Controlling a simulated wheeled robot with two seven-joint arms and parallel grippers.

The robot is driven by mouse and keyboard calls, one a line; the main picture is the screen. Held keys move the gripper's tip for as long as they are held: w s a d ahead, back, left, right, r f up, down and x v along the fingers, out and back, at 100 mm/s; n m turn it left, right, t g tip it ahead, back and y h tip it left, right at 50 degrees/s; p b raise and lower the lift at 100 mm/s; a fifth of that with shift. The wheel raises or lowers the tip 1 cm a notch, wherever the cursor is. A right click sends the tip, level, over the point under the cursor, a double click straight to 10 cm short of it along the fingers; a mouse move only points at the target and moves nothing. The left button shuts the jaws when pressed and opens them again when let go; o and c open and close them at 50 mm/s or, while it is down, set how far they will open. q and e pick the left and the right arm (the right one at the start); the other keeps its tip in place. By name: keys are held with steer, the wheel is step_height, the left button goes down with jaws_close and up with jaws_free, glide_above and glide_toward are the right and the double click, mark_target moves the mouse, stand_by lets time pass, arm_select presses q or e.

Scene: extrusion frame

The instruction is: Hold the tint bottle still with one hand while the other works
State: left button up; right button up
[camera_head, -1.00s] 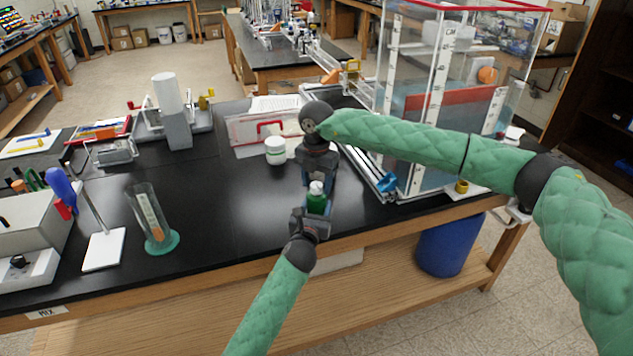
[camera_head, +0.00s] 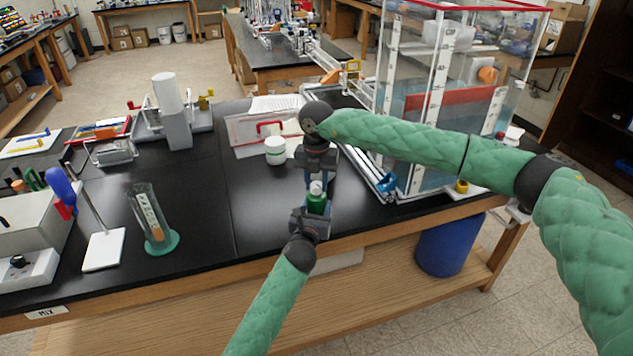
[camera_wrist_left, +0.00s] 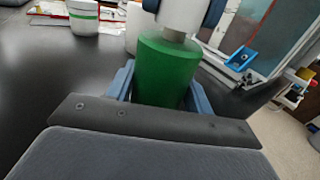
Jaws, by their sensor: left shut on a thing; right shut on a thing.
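The tint bottle (camera_head: 316,204), with a green body and a white top (camera_head: 316,187), stands upright near the front edge of the black bench. My left gripper (camera_head: 313,212) comes from the front and is shut around the green body. In the left wrist view the green body (camera_wrist_left: 165,72) sits between its blue fingers. My right gripper (camera_head: 317,180) reaches from above and behind and is shut on the white top. Its blue fingertips show on both sides of the white top (camera_wrist_left: 182,15) in the left wrist view. The bottle's lower part is hidden by my left gripper.
A white jar with a green band (camera_head: 275,151) stands behind and left of the bottle. A graduated cylinder (camera_head: 150,218) on a teal base is farther left. A clear tank (camera_head: 440,100) with a blue clamp (camera_head: 387,182) stands to the right.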

steer(key=n, duration=1.4)
steer(key=shift+n, duration=0.3)
steer(key=n, duration=0.3)
steer(key=shift+n, duration=0.3)
steer(key=n, duration=0.3)
steer(key=shift+n, duration=0.3)
steer(key=n, duration=0.6)
steer(key=shift+w+d, duration=0.1)
steer(key=shift+n, duration=0.3)
steer(key=o, duration=1)
